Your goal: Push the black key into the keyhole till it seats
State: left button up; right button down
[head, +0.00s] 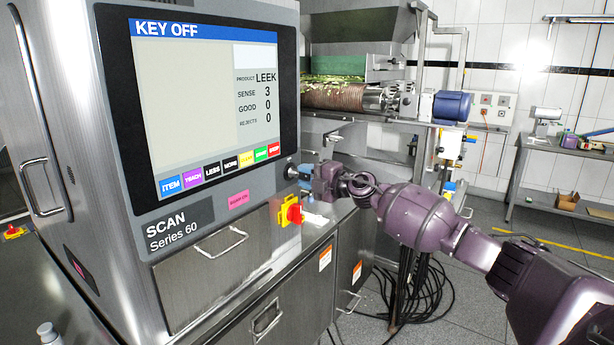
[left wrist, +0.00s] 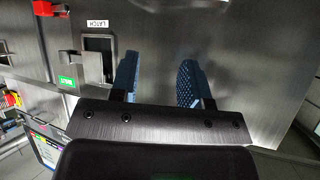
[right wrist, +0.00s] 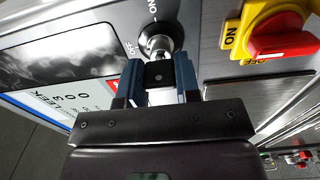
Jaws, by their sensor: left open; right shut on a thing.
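The black key (right wrist: 159,74) is held between the blue fingers of my right gripper (right wrist: 159,68), which is shut on it. The round metal keyhole (right wrist: 158,40), with ON and OFF marks around it, is straight ahead of the key. The key's tip is at the keyhole's face; how deep it sits cannot be told. In the head view my right gripper (head: 305,172) is at the keyhole (head: 290,170) on the machine's right edge, and the key is hidden there. My left gripper (left wrist: 157,80) is open and empty, facing a steel panel; it is out of the head view.
The machine's screen (head: 200,100) reads KEY OFF. A red and yellow rotary switch (head: 291,212) sits just below the keyhole; it also shows close to my right gripper (right wrist: 283,33). A steel counter (head: 325,222) is beneath.

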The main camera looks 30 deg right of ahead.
jog(key=shift+w, duration=0.15)
dwell(0.6)
jog(key=shift+p, duration=0.35)
dwell(0.6)
jog(key=shift+w+a+r+p, duration=0.1)
jog(key=shift+p, duration=0.3)
dwell(1.1)
jog(key=c, duration=1.2)
grip_release()
jog(key=o, duration=0.4)
jog(key=shift+w+a, duration=0.1)
jog(key=shift+w, duration=0.05)
jog(key=shift+o, duration=0.2)
